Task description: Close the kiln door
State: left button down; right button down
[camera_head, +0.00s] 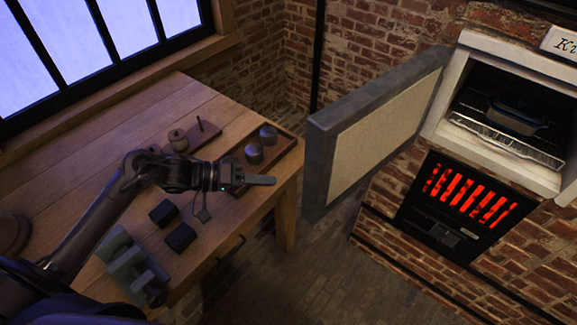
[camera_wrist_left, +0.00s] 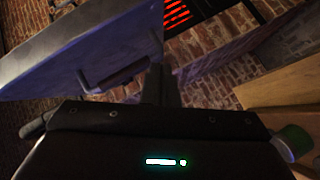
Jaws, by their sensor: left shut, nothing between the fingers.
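The kiln door (camera_head: 374,135) is a thick grey slab with a pale inner panel, swung wide open to the left of the kiln (camera_head: 459,117) in the head view. The kiln's white-framed opening shows a wire rack with a dark dish (camera_head: 516,115) on it. In the left wrist view the door (camera_wrist_left: 75,45) shows its outer side with a bar handle (camera_wrist_left: 122,75). My left gripper (camera_head: 262,180) is shut and empty over the table's right edge, left of the door, apparently apart from it. Its fingers also show in the wrist view (camera_wrist_left: 158,82). My right gripper is not in view.
Under the left arm a wooden table (camera_head: 110,130) holds a tray (camera_head: 285,148) with small jars, dark blocks (camera_head: 180,237) and a grey clamp-like tool (camera_head: 130,265). Below the kiln opening is a glowing red grate (camera_head: 468,192). Open floor (camera_head: 315,265) lies between table and kiln.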

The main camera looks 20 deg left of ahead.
pick_arm(q)
jog(key=s+a+r+n+g+h, duration=0.2)
jog(key=a+r+n+h, duration=0.15)
jog(key=a+r, duration=0.35)
jog(key=d+r+p, duration=0.1)
jog(key=d+p, duration=0.4)
jog(key=d, duration=0.8)
jog(key=shift+w+d+r, duration=0.2)
jog(key=shift+d+r, duration=0.1)
jog(key=shift+d, duration=0.1)
jog(key=shift+h, duration=0.25)
